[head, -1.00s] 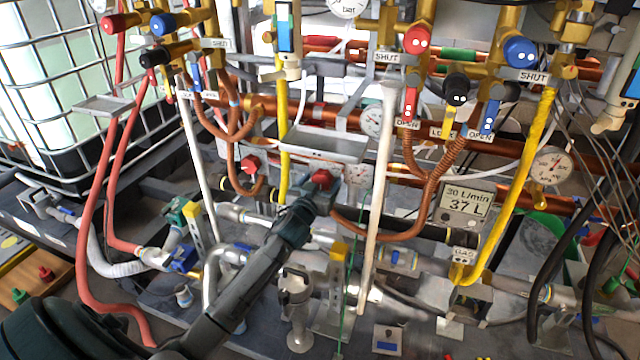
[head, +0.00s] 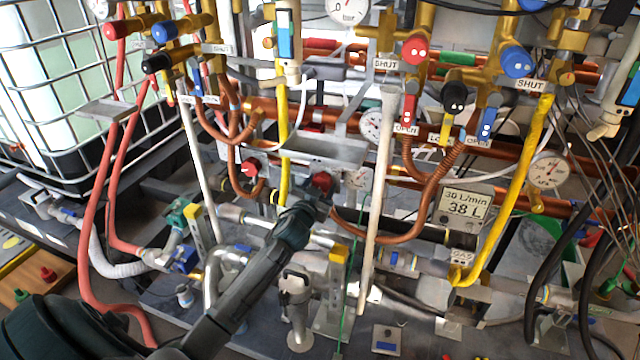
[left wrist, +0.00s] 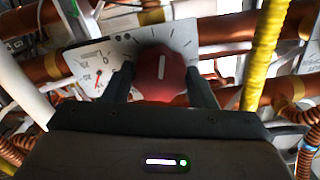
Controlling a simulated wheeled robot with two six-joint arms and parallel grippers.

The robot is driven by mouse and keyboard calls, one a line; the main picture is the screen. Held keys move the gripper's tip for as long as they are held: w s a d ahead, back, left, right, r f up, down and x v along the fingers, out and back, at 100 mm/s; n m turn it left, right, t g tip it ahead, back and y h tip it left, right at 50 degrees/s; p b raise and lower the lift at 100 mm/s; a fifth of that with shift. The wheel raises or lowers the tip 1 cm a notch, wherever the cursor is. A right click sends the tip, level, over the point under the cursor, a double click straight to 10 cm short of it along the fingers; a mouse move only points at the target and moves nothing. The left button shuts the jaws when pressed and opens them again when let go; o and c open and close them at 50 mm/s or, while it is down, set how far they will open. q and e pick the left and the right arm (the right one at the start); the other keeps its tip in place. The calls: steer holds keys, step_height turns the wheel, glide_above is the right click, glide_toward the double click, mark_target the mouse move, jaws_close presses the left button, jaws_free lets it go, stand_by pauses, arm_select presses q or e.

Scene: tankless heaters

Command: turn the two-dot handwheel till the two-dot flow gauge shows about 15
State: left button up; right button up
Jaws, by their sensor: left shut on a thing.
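A red handwheel (head: 321,182) sits low on the pipework in the middle of the head view. My left gripper (head: 317,194) is shut on it. In the left wrist view my left gripper's dark fingers (left wrist: 162,88) are on either side of the red handwheel (left wrist: 160,72). A white line runs across its face and a ring of tick marks surrounds it on a pale plate. A small gauge (left wrist: 98,73) with a red needle is on the plate to its left. Its numbers are too blurred to read, and I see no dots on the wheel. My right gripper is not in view.
A second red handwheel (head: 250,167) is to the left. A display (head: 464,204) reads 30 L/min and 38 L. A white post (head: 378,200) stands right of my gripper. A metal tray (head: 325,148) is above it. Valve handles, pipes and hoses crowd around.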

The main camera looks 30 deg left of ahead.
arm_select(q)
steer(key=m+p, duration=0.2)
steer(key=m, duration=0.3)
steer(key=shift+r+m, duration=0.1)
steer(key=shift+m, duration=0.2)
steer(key=m+p, duration=0.2)
steer(key=m, duration=0.3)
steer(key=shift+m, duration=0.4)
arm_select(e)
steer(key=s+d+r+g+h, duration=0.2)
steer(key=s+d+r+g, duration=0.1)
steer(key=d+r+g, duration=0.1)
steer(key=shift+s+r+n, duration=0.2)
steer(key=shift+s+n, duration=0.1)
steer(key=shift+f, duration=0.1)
arm_select(q)
steer(key=o, duration=1)
steer(key=shift+p, duration=0.3)
steer(key=shift+c, duration=0.2)
steer(key=b+v, duration=0.1)
steer(key=v, duration=1)
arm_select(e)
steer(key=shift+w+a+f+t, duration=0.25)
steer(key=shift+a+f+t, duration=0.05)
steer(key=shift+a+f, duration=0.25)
